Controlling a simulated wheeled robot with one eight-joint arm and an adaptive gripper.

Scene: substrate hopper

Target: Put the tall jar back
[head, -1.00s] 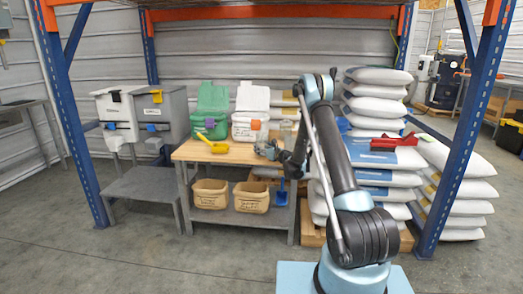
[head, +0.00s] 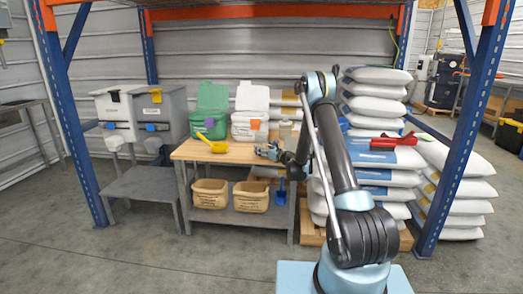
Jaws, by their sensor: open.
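I cannot make out a tall jar for certain. A pale container with a tan top (head: 291,114) stands at the back right of the wooden workbench (head: 222,152), partly hidden by my arm; I cannot tell if it is the jar. My gripper (head: 262,151) is open, over the right part of the bench, in front of the white bin. It looks empty, though it is small in view.
A green bin (head: 211,108) and a white bin (head: 250,122) stand on the bench, with a yellow scoop (head: 216,146) in front. Two tan tubs (head: 210,193) and a blue scoop (head: 281,190) are below. Stacked sacks (head: 378,108) stand right.

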